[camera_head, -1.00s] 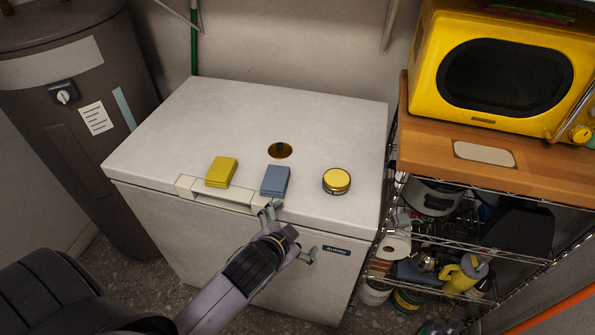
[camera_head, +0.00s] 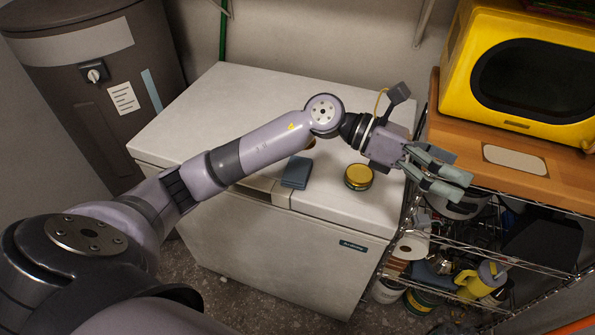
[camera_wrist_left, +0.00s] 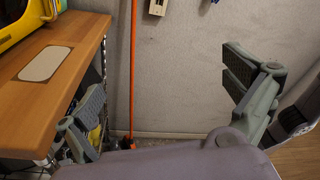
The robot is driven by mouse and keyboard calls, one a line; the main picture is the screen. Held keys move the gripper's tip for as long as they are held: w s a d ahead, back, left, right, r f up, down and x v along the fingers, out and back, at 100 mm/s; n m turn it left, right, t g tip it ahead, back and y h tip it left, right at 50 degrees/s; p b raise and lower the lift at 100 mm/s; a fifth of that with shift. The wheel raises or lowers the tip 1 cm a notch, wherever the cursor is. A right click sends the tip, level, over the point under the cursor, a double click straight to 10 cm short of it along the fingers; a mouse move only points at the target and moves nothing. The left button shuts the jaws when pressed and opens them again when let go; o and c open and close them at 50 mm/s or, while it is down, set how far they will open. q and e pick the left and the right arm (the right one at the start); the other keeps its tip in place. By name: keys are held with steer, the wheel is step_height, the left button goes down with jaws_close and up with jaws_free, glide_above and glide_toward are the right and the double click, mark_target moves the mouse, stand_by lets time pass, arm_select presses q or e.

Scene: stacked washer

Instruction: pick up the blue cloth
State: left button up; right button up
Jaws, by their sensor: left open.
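The blue cloth (camera_head: 296,172) is a small folded blue-grey square lying flat on the front part of the white chest top (camera_head: 240,90), beside the lid handle. My left arm reaches across above the chest. My left gripper (camera_head: 455,180) is open and empty, to the right of the cloth, over the right edge of the chest and by the wire shelf. In the left wrist view the gripper's fingers (camera_wrist_left: 160,110) are spread apart with nothing between them, and the cloth is out of that view. The yellow cloth is hidden behind my arm. My right gripper is not in view.
A round tin with a yellow lid (camera_head: 359,176) stands right of the cloth. A yellow microwave (camera_head: 530,80) sits on a wooden shelf top (camera_head: 545,185) at the right, above wire shelves with several items. A dark tank (camera_head: 95,90) stands at the left.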

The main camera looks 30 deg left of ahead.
arm_select(q)
steer(key=w+a+f+m+g+y, duration=0.1)
steer(key=w+a+f+m+y, duration=0.15)
steer(key=a+f+y, duration=0.45)
step_height(320, 180, up, 3)
steer(key=g+y, duration=0.1)
steer(key=y, duration=0.9)
glide_above(297, 168)
steer(key=f, duration=0.5)
steer(key=f+p, duration=0.1)
steer(key=f, duration=0.4)
steer(key=shift+s+a+f, duration=0.15)
steer(key=shift+s+f, duration=0.05)
steer(key=shift+f, duration=0.05)
steer(key=shift+f+p, duration=0.35)
steer(key=shift+f, duration=0.3)
steer(key=f, duration=0.1)
steer(key=f+p, duration=0.2)
steer(key=f, duration=0.1)
steer(key=shift+w+d+f, duration=0.1)
steer(key=shift+w+d, duration=0.05)
steer(key=shift+d, duration=0.1)
steer(key=shift+f, duration=0.55)
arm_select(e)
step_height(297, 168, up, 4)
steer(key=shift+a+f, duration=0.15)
arm_select(q)
steer(key=shift+c, duration=0.5)
